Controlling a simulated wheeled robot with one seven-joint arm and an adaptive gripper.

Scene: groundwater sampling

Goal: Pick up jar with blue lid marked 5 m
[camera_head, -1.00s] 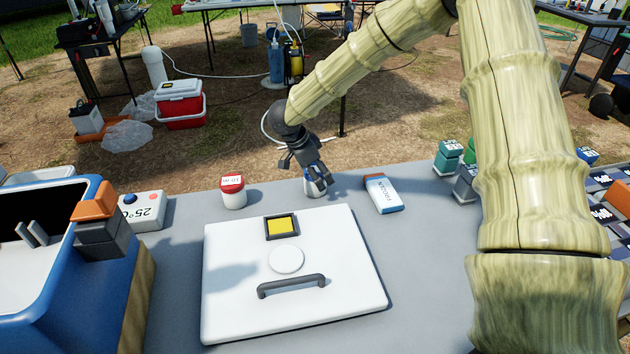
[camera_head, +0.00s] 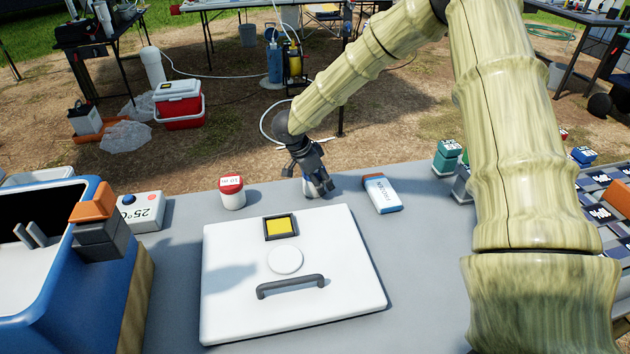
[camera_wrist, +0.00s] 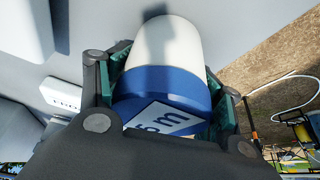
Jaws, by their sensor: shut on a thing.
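The jar (camera_wrist: 168,62) has a white body and a blue lid (camera_wrist: 165,88) whose white label reads "5 m" in the wrist view. My gripper (camera_head: 316,187) is at the far edge of the grey table, left of the frozen pack. In the wrist view my gripper (camera_wrist: 168,92) has its fingers on both sides of the blue lid, shut on the jar. In the head view the fingers hide most of the jar (camera_head: 311,194). I cannot tell whether its base touches the table.
A red-lidded jar (camera_head: 232,193) stands to the left. The pack marked frozen (camera_head: 382,193) lies close on the right. A blue cooler (camera_head: 45,290) stands at left, and small labelled blocks (camera_head: 448,155) stand at right.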

